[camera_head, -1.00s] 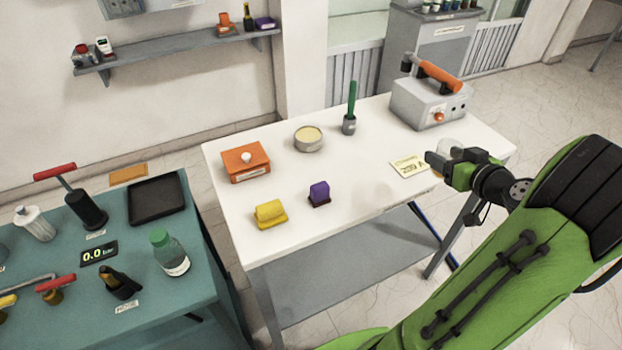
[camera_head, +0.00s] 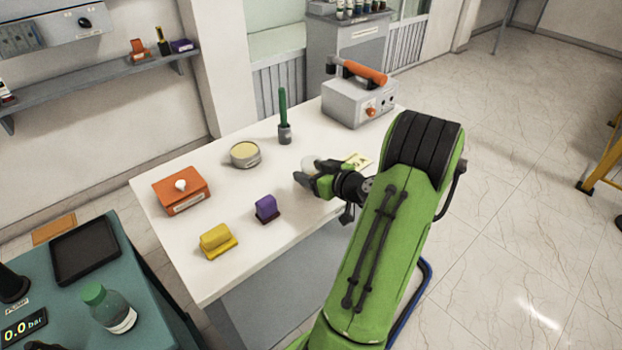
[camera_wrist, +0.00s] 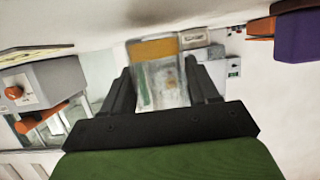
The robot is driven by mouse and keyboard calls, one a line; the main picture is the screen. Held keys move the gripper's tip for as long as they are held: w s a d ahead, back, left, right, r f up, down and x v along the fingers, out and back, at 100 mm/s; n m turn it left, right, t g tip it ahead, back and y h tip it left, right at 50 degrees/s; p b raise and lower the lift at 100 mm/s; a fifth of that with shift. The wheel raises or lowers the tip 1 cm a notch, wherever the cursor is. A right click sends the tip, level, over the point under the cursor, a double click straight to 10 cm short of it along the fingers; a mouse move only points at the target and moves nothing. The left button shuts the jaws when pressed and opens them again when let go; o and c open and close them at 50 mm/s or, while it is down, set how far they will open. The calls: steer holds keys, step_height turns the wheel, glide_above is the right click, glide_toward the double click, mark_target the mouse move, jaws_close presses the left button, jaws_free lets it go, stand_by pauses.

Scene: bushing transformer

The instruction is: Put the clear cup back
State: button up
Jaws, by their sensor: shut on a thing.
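The clear cup (camera_head: 309,163) is in my gripper (camera_head: 303,178), over the right part of the white table (camera_head: 215,185). In the wrist view my gripper (camera_wrist: 162,88) is shut on the cup (camera_wrist: 160,80), with one dark finger on each side and the background showing through it. The head view shows only part of the cup, as the fingers cover the rest. I cannot tell whether its base touches the table.
A yellow card (camera_head: 358,160) lies right of my gripper. A purple block (camera_head: 266,207), yellow block (camera_head: 216,239), round tin (camera_head: 244,153), orange box (camera_head: 182,190), green-handled tool in a pot (camera_head: 284,120) and grey device (camera_head: 358,100) stand on the table.

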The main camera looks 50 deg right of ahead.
steer(key=shift+f, duration=0.45)
steer(key=shift+f, duration=0.15)
steer(key=o, duration=1.1)
